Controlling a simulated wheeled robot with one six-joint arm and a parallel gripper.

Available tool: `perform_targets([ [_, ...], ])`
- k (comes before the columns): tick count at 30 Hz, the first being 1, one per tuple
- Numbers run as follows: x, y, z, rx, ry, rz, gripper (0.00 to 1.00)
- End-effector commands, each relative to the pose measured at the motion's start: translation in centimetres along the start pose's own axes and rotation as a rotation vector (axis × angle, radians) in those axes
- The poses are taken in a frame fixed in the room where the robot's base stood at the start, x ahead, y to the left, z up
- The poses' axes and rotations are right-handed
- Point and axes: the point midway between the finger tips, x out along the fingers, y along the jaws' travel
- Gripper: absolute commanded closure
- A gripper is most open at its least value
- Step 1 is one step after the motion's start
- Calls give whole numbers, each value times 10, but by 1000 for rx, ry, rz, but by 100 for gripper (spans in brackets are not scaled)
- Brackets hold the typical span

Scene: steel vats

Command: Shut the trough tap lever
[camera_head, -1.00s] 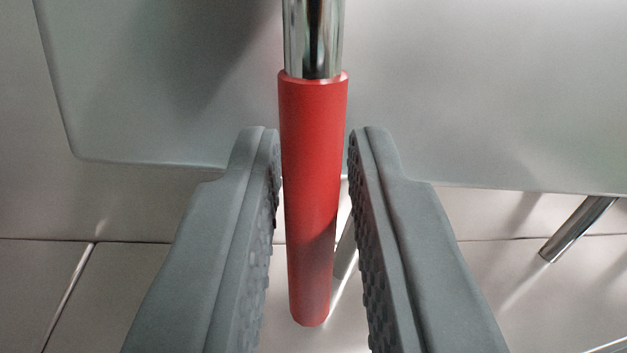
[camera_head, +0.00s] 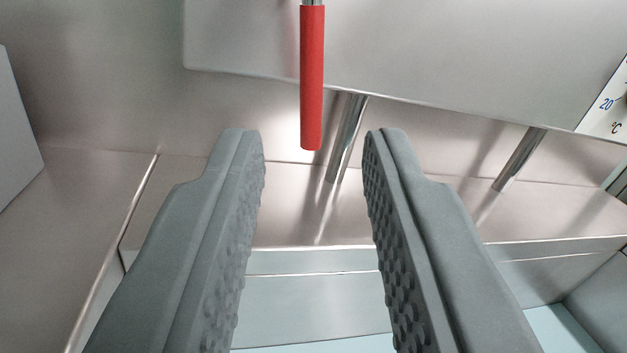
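The tap lever has a red grip (camera_head: 312,80) on a short chrome rod and hangs straight down in the upper middle of the view. Its upper end runs out of the top of the picture. My gripper (camera_head: 313,140) is open and empty, with its grey ribbed fingers well apart on either side of the picture. The red grip's lower end shows beyond and between the fingertips, and the fingers do not touch it. The tap body is not in view.
A steel panel (camera_head: 430,50) lies behind the lever, with chrome legs (camera_head: 347,138) and (camera_head: 518,160) below it. A steel ledge (camera_head: 420,205) runs across beneath. A white dial plate marked °C (camera_head: 610,108) is at the right edge. A grey block (camera_head: 15,130) stands at the left.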

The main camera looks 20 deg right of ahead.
Motion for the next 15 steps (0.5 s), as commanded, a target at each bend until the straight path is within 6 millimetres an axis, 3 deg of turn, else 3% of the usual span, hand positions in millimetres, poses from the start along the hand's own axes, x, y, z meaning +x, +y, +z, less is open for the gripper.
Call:
perform_targets([
  [6, -40, 1, 0, -2, -1, 2, 72],
  [15, -71, 0, 0, 0, 0, 1, 72],
])
